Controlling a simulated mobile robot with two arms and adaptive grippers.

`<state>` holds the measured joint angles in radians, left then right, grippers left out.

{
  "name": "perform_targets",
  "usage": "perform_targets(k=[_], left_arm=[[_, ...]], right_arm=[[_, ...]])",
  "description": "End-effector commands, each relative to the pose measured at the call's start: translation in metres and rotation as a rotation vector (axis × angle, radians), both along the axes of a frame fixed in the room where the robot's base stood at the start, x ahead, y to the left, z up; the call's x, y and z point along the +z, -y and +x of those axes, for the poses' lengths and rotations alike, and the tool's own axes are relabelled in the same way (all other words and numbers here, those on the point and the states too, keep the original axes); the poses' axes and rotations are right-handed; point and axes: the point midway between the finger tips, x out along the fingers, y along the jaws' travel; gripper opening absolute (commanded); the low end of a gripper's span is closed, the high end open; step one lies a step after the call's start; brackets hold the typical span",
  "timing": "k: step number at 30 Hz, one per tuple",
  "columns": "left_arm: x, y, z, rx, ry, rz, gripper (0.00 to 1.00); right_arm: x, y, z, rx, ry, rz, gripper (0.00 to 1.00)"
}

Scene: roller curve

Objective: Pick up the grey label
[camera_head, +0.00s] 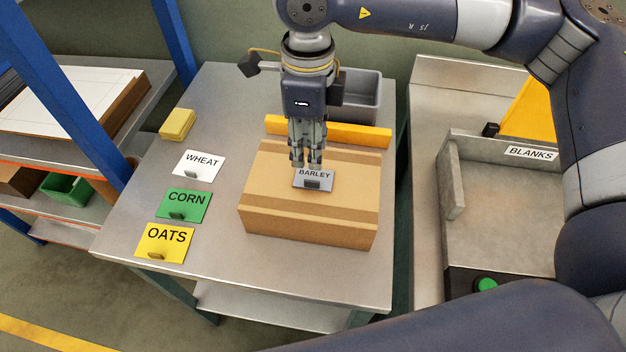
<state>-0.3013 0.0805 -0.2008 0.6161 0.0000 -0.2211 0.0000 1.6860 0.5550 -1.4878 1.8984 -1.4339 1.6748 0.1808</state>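The grey label (328,180), printed BARLEY, lies on top of a cardboard box (290,226) and has a small dark tab on its front part. My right gripper (307,164) points down just above and behind the label, hiding part of its upper left. Its two fingers are a little apart, with nothing seen between them. I cannot tell whether a fingertip touches the label. My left gripper is not in view.
White WHEAT (207,160), green CORN (191,202) and yellow OATS (155,241) labels lie left of the box on the metal table (222,275). A yellow block (178,123), an orange bar (362,135) and a grey bin (364,89) are farther back. A BLANKS tray (500,195) stands right.

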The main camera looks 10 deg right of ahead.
Motion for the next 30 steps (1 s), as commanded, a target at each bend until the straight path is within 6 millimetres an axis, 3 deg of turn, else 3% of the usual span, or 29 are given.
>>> perform_targets(k=[5,13,21,30], left_arm=[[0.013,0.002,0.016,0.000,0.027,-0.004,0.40],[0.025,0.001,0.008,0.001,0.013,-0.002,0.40],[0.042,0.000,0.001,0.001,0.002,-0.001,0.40],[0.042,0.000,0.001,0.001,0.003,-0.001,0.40]], right_arm=[[-0.026,0.000,-0.001,0.000,-0.004,-0.002,0.28],[-0.047,-0.002,0.001,0.001,-0.004,-0.002,0.28],[-0.084,-0.004,0.004,0.000,-0.004,-0.002,0.28],[-0.090,-0.004,0.005,0.000,0.000,0.000,0.26]])
